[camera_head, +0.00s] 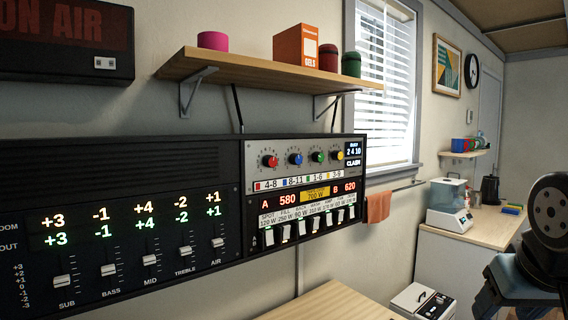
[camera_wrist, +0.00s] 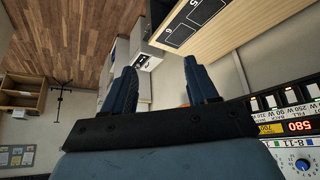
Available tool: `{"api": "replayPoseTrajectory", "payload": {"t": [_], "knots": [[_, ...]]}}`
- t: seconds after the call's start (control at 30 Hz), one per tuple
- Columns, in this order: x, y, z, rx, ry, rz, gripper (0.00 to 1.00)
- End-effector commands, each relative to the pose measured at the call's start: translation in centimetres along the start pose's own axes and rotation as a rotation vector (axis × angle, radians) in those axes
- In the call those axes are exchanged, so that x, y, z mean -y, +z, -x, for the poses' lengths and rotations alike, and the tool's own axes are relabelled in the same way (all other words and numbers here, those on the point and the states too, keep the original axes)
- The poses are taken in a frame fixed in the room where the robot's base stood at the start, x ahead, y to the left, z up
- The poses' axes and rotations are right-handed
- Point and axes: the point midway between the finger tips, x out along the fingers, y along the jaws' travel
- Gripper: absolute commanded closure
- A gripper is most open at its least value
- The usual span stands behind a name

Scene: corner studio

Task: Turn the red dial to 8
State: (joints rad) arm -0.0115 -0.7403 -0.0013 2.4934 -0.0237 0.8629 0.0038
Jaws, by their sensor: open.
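The red dial (camera_head: 270,161) is the leftmost of a row of coloured dials on the silver part of the wall panel in the head view. Its label strip below reads 4-8 beside a red square. Its exact pointer setting is too small to read. A small display (camera_head: 353,155) at the row's right end shows 2 4 10 and the word CLASH. My gripper (camera_wrist: 163,85) is open and empty in the wrist view, its two blue fingers apart. In the head view part of my arm shows at the right edge, well away from the dials. The red dial is not visible in the wrist view.
A blue dial (camera_head: 295,159), green dial (camera_head: 318,157) and yellow dial (camera_head: 338,155) sit close beside the red one. Switches (camera_head: 300,228) lie below. A wooden shelf (camera_head: 250,72) juts out above the panel. A wooden tabletop (camera_head: 330,303) stands below it.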

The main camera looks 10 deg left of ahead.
Motion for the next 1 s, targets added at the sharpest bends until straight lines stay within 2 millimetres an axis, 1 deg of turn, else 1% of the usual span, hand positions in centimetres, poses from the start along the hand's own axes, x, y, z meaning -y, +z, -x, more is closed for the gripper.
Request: {"api": "replayPoseTrajectory", "payload": {"t": [0.07,0.17,0.2,0.27,0.3,0.33,0.37,0.4,0.47,0.5,0.57,0.6,0.67,0.7,0.8,0.9,1.0], "knots": [[0.3,-2.0,-0.3,-0.055,0.019,0.039,0.41],[0.5,-6.0,-0.5,-0.175,0.049,0.122,0.41],[0.9,-7.9,-0.5,-0.236,0.057,0.166,0.41],[1.7,-10.9,-0.5,-0.332,0.065,0.239,0.41],[2.5,-12.9,-0.3,-0.398,0.064,0.288,0.41],[3.2,-14.3,-0.2,-0.447,0.061,0.326,0.41],[4.0,-15.7,0.0,-0.497,0.055,0.364,0.41],[5.2,-17.4,0.2,-0.561,0.044,0.417,0.41],[7.4,-19.8,0.8,-0.658,0.018,0.497,0.41],[9.0,-21.1,1.2,-0.722,-0.006,0.551,0.41],[11.7,-22.9,1.9,-0.816,-0.049,0.633,0.41],[13.6,-23.8,2.3,-0.877,-0.083,0.687,0.41],[16.6,-24.8,3.1,-0.963,-0.141,0.766,0.41],[18.5,-25.1,3.6,-1.015,-0.183,0.816,0.41],[22.6,-25.4,4.8,-1.125,-0.288,0.922,0.41],[25.8,-25.0,5.8,-1.202,-0.377,1.002,0.41],[27.7,-24.5,6.4,-1.248,-0.441,1.052,0.41]]}}
